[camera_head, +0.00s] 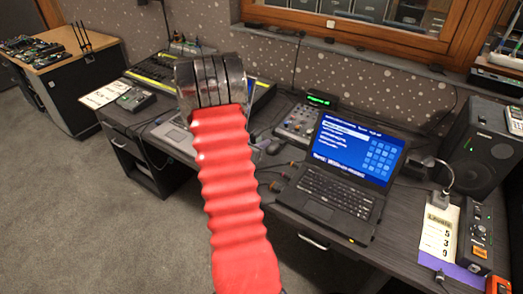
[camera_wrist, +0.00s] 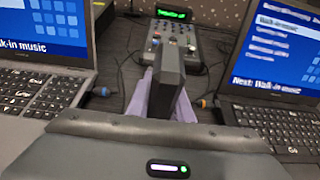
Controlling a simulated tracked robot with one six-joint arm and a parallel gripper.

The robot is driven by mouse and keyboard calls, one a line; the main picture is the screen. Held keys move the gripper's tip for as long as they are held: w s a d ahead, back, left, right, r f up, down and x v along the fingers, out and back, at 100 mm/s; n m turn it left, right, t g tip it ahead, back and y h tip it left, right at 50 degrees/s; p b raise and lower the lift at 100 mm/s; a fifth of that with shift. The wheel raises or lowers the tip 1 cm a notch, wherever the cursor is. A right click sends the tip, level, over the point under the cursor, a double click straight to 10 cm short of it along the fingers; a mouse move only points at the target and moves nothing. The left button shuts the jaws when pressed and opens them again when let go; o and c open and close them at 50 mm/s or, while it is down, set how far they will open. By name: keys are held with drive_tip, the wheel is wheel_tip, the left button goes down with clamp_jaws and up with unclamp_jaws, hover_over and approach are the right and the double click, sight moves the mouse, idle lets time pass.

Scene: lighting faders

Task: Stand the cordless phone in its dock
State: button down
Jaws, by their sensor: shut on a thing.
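In the wrist view, my gripper (camera_wrist: 164,92) has its pale purple fingers shut on a dark upright block, which looks like the cordless phone (camera_wrist: 167,78). The phone stands up between the fingers, its narrow side toward the wrist camera, and hides part of the desk behind it. In the head view, my red ribbed arm and its metal end cover the middle, and neither the gripper's fingers nor the phone can be made out. I cannot pick out the dock with certainty in either view.
An open laptop (camera_head: 345,165) stands on the dark desk, with a small mixer (camera_head: 298,126) behind it on the left. A black speaker (camera_head: 480,150), a paper card (camera_head: 438,230) and a dark device (camera_head: 475,238) crowd the right end. Cables cross the desk.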

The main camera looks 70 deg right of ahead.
drive_tip(key=shift+f, duration=2.05)
drive_tip(key=shift+f, duration=0.1)
drive_tip(key=c, duration=1.6)
unclamp_jaws()
drive_tip(key=shift+a+r, duration=0.15)
drive_tip(key=shift+r, duration=0.05)
drive_tip(key=v, duration=1.1)
drive_tip(key=shift+w+a, duration=0.15)
drive_tip(key=shift+a, duration=0.2)
